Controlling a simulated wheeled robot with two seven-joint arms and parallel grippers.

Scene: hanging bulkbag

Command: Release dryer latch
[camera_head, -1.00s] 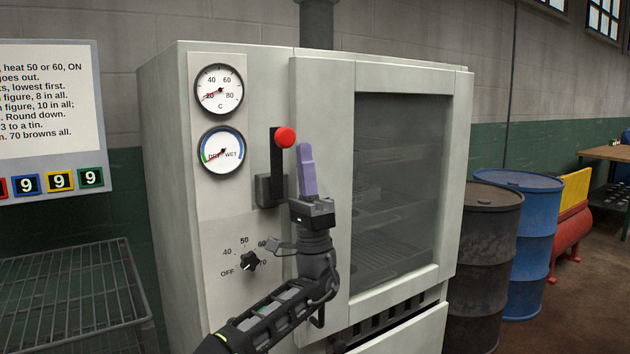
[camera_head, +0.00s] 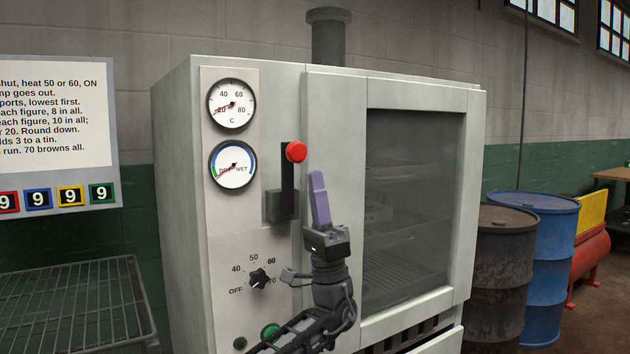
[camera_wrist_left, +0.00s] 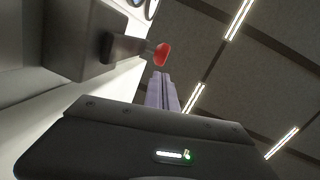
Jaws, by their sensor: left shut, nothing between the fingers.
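The dryer (camera_head: 410,90) is a pale cabinet with a glazed door (camera_head: 410,200). Its latch is a black upright lever (camera_head: 287,175) with a red knob (camera_head: 296,152) on a dark grey block (camera_head: 281,206), left of the door. In the left wrist view the red knob (camera_wrist_left: 162,54) and the block (camera_wrist_left: 85,35) show above the gripper body. My left gripper (camera_head: 319,198) points up, its purple fingers shut and empty, to the right of the lever and a little below the knob. The fingers look apart from the lever. My right gripper is not in view.
Two gauges (camera_head: 232,103) and a heat dial (camera_head: 258,279) sit on the dryer's left panel. A wire rack (camera_head: 80,300) stands at left below a notice board (camera_head: 55,115). Dark (camera_head: 505,260) and blue (camera_head: 550,250) drums stand to the right.

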